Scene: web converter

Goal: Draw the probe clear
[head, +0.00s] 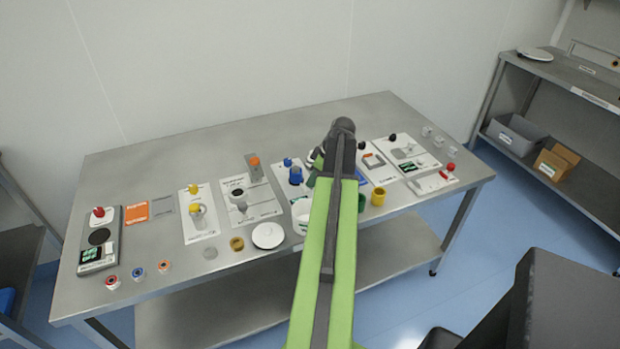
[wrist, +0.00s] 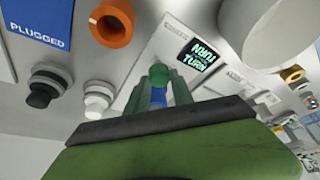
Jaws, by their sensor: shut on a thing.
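In the wrist view my gripper (wrist: 160,90) has its two green fingers shut around a small piece with a green round top (wrist: 159,74) and a blue lower part. No label on this piece shows, so I cannot tell if it is the probe. It appears in front of a pale panel with a small dark display (wrist: 203,53) in green letters, one word reading TURN. Whether the piece is seated or free of the panel is not clear.
The steel table (head: 130,172) carries several white panels with knobs. A yellow cup (head: 378,196) stands just right of my arm, and a white round lid (head: 268,235) lies left of it. In the wrist view an orange ring (wrist: 112,22) and a black knob (wrist: 46,88) are close by.

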